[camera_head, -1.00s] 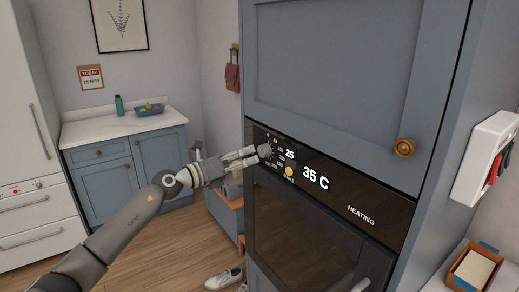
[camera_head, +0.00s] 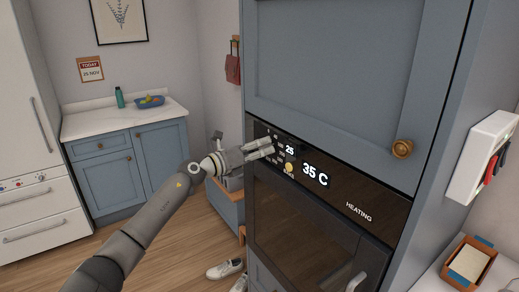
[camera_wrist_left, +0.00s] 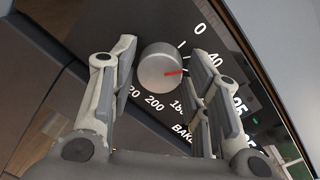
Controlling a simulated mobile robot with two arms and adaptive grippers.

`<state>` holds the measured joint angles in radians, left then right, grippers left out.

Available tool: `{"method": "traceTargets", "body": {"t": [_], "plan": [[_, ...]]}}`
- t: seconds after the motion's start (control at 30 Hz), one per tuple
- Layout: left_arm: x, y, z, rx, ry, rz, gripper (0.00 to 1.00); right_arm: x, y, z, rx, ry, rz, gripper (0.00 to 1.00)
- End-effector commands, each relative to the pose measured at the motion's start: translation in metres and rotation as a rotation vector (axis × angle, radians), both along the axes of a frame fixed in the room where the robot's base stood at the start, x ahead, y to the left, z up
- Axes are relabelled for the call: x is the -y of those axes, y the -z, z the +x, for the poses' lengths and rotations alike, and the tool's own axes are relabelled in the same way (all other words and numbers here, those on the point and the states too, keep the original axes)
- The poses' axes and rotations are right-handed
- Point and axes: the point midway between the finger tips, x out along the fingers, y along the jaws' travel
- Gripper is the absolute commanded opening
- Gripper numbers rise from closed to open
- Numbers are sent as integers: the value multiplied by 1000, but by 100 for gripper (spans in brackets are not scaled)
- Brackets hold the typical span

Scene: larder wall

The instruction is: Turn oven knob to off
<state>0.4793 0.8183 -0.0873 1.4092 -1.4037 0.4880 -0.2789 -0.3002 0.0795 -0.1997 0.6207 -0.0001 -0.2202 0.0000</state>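The oven control panel (camera_head: 338,194) reads 35 C and HEATING, with a smaller 25 beside the dial numbers. The round grey oven knob (camera_wrist_left: 157,68) shows in the left wrist view; its red mark points right, and the 0 lies at the upper right. In the head view the knob is hidden behind my left gripper (camera_head: 268,148). That gripper is open at the panel, and in the wrist view its fingers (camera_wrist_left: 162,50) stand on either side of the knob, with gaps visible. My right gripper is not in view.
A small yellow button (camera_head: 289,168) sits below the dial. A blue cupboard door (camera_head: 335,80) is above the panel, and the dark oven door (camera_head: 300,225) is below. A white unit with red and black parts (camera_head: 482,155) hangs at the right. White shoes (camera_head: 225,268) lie on the floor.

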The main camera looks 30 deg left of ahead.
Motion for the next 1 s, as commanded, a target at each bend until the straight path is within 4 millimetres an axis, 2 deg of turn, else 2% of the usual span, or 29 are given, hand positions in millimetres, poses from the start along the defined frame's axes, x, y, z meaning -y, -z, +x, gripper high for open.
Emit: {"method": "traceTargets", "body": {"t": [0.03, 0.2, 0.47, 1.0], "plan": [[0, 0, 0, 0, 0, 0, 33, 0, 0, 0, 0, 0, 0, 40], [0, 0, 0, 0, 0, 0, 12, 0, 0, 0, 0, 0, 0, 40], [-1, -2, 0, -14, -1, -31, 12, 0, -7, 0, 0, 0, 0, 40], [-1, -4, 0, -145, -2, -345, 12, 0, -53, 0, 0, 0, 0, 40]]}}
